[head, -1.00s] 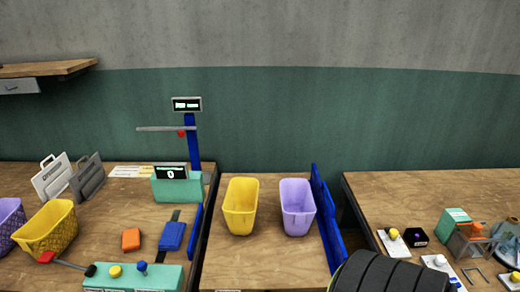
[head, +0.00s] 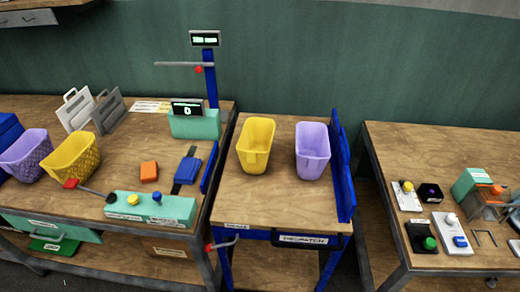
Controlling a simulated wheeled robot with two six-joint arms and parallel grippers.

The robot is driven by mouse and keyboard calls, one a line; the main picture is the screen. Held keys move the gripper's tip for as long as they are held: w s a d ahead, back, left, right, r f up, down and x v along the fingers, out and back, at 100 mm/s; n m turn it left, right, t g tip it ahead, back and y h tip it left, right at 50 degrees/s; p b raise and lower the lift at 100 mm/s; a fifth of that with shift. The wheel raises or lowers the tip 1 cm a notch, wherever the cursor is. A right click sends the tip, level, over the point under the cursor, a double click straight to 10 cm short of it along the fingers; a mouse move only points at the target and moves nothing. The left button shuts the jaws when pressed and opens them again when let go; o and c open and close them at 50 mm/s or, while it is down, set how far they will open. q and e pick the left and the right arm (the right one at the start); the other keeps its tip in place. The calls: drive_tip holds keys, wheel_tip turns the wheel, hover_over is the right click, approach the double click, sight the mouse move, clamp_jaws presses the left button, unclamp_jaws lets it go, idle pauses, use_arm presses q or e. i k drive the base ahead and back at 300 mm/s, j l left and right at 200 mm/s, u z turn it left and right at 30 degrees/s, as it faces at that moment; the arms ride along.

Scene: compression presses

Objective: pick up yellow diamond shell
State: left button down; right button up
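No yellow object in the head view can be identified for sure as the yellow diamond shell. The yellow things in view are a lattice-sided yellow basket (head: 72,158) on the left table, a smooth yellow bin (head: 256,146) on the middle table, and small yellow knobs. The bin's floor shows no clear content. Neither of my grippers is in view.
A purple bin (head: 312,150) stands right of the yellow bin, beside a blue guard (head: 341,165). A purple basket (head: 27,155), an orange block (head: 149,171) and a green control box (head: 150,208) are on the left table.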

sight(78, 157)
drive_tip(key=u, duration=1.35)
